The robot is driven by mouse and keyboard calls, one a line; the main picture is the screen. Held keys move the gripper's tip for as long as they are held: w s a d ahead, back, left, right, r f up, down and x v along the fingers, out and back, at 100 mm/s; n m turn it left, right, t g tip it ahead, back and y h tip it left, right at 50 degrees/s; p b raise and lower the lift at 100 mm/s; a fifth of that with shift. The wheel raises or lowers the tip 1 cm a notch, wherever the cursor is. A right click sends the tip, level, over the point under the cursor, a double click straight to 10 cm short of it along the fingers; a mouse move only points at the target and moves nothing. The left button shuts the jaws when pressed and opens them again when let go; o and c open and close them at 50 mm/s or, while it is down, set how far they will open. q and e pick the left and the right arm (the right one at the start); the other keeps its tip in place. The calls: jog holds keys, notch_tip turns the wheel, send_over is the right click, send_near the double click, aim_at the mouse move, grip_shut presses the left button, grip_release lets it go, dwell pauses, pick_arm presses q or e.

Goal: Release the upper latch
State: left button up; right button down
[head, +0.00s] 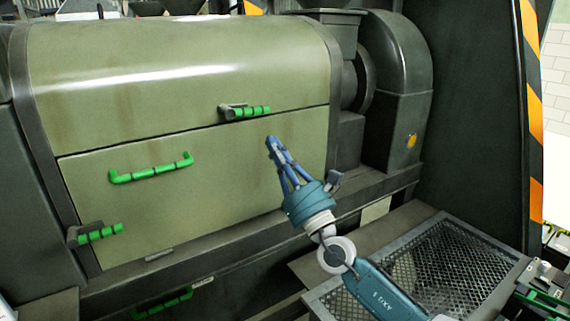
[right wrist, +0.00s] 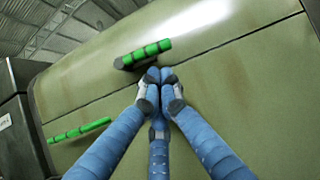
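The upper latch (head: 245,112) has a green ribbed grip on a dark base. It sits at the seam between the rounded upper cover (head: 180,65) and the front panel (head: 220,180). In the right wrist view the latch (right wrist: 145,53) lies just beyond my fingertips, its grip tilted up to the right. My right gripper (head: 272,142) is below and right of the latch in the head view. Its blue fingers (right wrist: 158,78) are drawn together with nothing visible between them. They look apart from the latch, though contact is hard to judge. My left gripper is not in view.
A green handle (head: 150,168) is on the front panel, and a lower latch (head: 100,233) is at its left edge. A mesh-topped tray (head: 455,270) stands at the lower right. A dark curved housing (head: 400,70) adjoins the cover's right end.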

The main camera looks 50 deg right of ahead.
jog(key=v, duration=0.5)
jog(key=shift+s+f, duration=0.15)
jog(key=shift+s, duration=0.2)
